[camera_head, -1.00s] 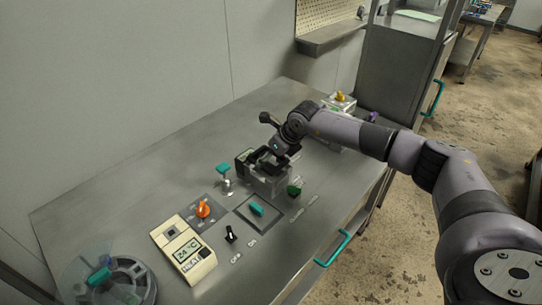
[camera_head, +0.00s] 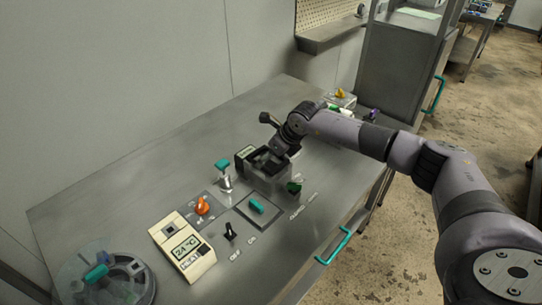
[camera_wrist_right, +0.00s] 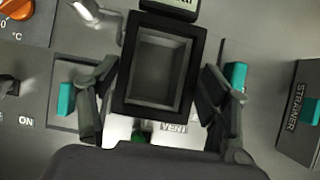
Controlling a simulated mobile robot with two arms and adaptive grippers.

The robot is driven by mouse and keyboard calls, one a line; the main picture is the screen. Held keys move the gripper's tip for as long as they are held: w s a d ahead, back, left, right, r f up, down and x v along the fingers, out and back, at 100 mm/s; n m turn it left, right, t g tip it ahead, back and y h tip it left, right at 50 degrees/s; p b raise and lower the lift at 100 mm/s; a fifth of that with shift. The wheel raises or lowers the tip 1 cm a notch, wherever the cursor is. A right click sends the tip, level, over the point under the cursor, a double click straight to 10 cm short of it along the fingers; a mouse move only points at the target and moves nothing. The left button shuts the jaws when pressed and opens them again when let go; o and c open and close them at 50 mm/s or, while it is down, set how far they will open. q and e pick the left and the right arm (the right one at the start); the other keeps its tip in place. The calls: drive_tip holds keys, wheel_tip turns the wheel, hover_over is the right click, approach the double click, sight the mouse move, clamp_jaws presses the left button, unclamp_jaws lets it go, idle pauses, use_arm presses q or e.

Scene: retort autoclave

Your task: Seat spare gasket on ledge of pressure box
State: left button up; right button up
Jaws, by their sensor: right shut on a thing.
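A grey pressure box (camera_head: 267,183) stands near the middle of the bench, its dark top partly hidden by my right gripper (camera_head: 279,152). In the right wrist view a black rectangular gasket (camera_wrist_right: 119,85) frames the box's hollow interior (camera_wrist_right: 160,75). My right gripper (camera_wrist_right: 161,68) has one finger at each long side of the gasket and is shut on it. The gasket appears roughly lined up with the box opening. Whether it touches the ledge cannot be told. My left gripper is not in view.
Close to the box are a teal-topped valve (camera_head: 223,172), a teal knob (camera_head: 256,206) and a green knob (camera_head: 294,187). An orange dial (camera_head: 202,206) and a temperature display (camera_head: 184,248) sit nearer the front left. A round lid (camera_head: 97,273) lies at lower left. The bench's left-back area is clear.

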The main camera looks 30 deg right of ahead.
drive_tip(key=shift+f, duration=0.2)
drive_tip(key=shift+f+b, duration=0.35)
drive_tip(key=shift+b, duration=0.2)
drive_tip(key=shift+f+b, duration=0.25)
drive_tip(key=shift+b, duration=0.05)
idle(0.6)
drive_tip(key=shift+f, duration=0.25)
drive_tip(key=shift+f+b, duration=0.1)
drive_tip(key=shift+b, duration=0.3)
idle(0.5)
